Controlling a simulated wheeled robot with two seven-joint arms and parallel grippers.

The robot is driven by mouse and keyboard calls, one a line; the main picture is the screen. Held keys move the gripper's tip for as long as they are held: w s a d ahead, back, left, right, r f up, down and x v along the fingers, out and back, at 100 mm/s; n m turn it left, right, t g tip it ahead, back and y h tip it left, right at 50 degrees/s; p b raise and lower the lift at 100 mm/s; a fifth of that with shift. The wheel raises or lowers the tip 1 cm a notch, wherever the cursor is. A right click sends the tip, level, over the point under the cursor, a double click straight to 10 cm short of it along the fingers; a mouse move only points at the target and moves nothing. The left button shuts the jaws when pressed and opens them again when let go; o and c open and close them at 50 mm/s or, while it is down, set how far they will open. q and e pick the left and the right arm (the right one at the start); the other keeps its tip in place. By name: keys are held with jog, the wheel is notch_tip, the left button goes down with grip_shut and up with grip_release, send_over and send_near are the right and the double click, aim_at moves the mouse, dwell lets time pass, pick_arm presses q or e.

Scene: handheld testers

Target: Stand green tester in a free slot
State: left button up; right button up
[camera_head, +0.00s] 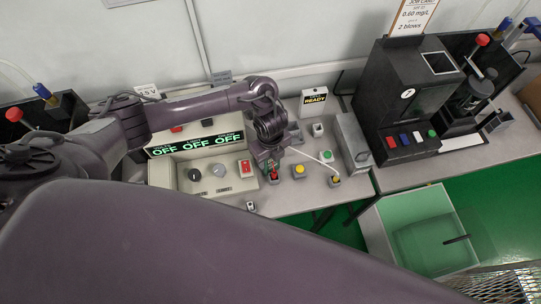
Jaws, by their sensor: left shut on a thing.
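My left gripper (269,163) reaches over the bench from the left and points down. My right gripper is not in view.
A control box (218,172) with dials and OFF displays stands left of the gripper. Small blocks with yellow (298,170) and green (327,156) tops stand to the right, near a grey case (353,141). A pale green-floored bin (430,235) is below the bench.

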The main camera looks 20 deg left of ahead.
pick_arm(q)
jog(key=shift+f, duration=0.1)
jog(key=o, duration=1)
jog(key=shift+o, duration=0.2)
